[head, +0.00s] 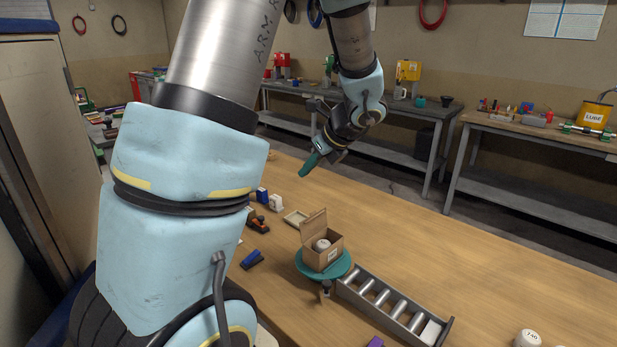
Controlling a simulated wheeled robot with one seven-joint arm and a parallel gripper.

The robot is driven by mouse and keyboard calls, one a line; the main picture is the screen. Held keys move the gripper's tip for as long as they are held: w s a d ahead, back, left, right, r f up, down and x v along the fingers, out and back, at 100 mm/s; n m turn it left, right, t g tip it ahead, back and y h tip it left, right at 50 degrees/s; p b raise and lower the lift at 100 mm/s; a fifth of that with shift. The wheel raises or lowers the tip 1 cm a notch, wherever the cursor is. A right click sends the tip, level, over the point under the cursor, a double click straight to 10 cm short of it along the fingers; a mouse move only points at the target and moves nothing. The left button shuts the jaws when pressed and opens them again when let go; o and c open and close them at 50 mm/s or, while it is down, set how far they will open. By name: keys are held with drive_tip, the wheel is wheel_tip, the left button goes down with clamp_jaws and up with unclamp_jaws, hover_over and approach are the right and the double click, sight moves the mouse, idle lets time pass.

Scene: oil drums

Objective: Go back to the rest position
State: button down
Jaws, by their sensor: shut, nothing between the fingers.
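My gripper (310,163) is in the head view, up in the air over the far part of the wooden table (460,250). Its teal fingers point down and to the left. They are shut with nothing visible between them, and they touch nothing. My arm rises large across the left of the view and hides part of the table behind it.
An open cardboard box (324,252) with a white round thing inside stands on a teal turntable (341,268). A roller track (397,304) runs from it to the right. Small tools (258,224) lie near my arm. The table's right middle is clear.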

drive_tip(key=s+a+f+n+g+h+b, duration=0.2)
drive_tip(key=s+a+f+n, duration=0.2)
drive_tip(key=n, duration=0.9)
drive_tip(key=s+a+f+n+g+h+b, duration=0.2)
drive_tip(key=s+a+n, duration=0.5)
drive_tip(key=s+n, duration=0.4)
wheel_tip(320, 180, down, 3)
drive_tip(key=shift+s+a+r+n+h+b, duration=0.2)
drive_tip(key=shift+n+h+b, duration=0.6)
drive_tip(key=shift+n, duration=0.4)
